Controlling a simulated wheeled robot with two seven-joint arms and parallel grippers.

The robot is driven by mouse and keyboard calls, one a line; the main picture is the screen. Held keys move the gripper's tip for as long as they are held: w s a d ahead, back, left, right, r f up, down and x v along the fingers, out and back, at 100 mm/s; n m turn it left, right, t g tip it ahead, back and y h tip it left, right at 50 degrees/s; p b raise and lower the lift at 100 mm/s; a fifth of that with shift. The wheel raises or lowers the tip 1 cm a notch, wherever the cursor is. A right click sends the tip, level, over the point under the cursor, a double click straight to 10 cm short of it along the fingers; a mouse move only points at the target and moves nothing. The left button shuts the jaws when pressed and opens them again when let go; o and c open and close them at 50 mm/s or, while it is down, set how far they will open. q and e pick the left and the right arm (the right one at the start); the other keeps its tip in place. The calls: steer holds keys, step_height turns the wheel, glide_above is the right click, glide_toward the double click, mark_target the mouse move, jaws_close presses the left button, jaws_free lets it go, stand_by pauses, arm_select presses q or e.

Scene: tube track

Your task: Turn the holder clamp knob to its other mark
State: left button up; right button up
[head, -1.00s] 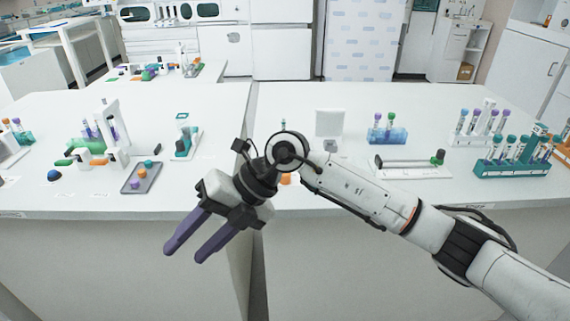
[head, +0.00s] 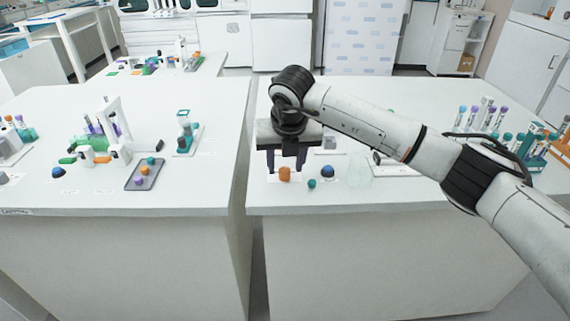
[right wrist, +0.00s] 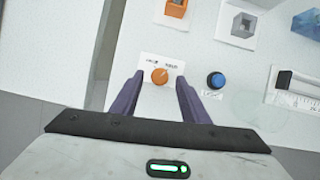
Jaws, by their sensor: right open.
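A round orange knob (head: 285,174) stands near the front left of the right-hand bench. Nothing is held. My left gripper is not in view.
A blue knob (head: 327,171) and a small teal ball (head: 312,184) are close to the right. A grey block (right wrist: 243,24) and an orange block (right wrist: 175,8) with openings stand behind. Tube racks (head: 520,150) are at the far right. A gap separates the benches at left.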

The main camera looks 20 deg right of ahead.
steer(key=shift+x, duration=0.9)
jaws_close()
